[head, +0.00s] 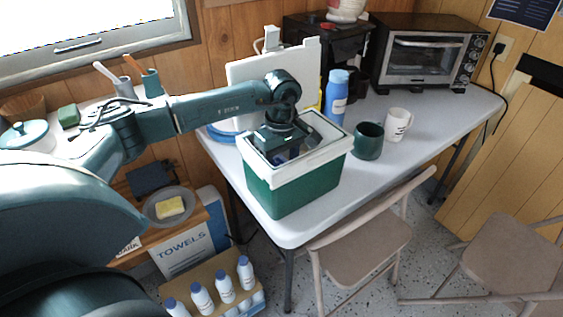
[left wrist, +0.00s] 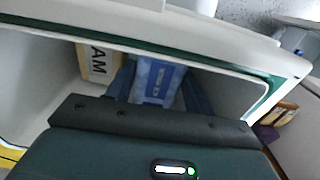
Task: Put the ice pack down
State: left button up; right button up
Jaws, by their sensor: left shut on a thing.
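The green cooler box (head: 300,189) with a white rim stands open near the front corner of the white table (head: 290,227). My left gripper (head: 289,156) reaches down into it from above. In the left wrist view, my left gripper (left wrist: 158,92) is shut on the blue and white ice pack (left wrist: 158,78), inside the cooler's walls. Whether the pack touches the cooler's floor cannot be told. In the head view the pack is mostly hidden by the gripper and rim. My right gripper is not in view.
A cream packet lettered "AM" (left wrist: 98,60) lies in the cooler beside the pack. A dark green mug (head: 368,141), a white mug (head: 397,124) and a blue bottle (head: 337,97) stand right of the cooler. A folding chair (head: 358,250) stands at the table's front.

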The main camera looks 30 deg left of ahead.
pick_arm(q)
jog(key=shift+s+f+b, duration=0.2)
jog(key=shift+f+b, duration=0.35)
jog(key=shift+f, duration=0.15)
jog(key=o, duration=0.9)
jog(key=shift+d, duration=0.1)
jog(key=shift+c, duration=0.2)
jog(key=shift+w+r+p, duration=0.2)
jog(key=shift+r+p, duration=0.35)
jog(key=shift+r, duration=0.3)
notch_tip(320, 180, up, 12)
jog(key=shift+f, duration=0.15)
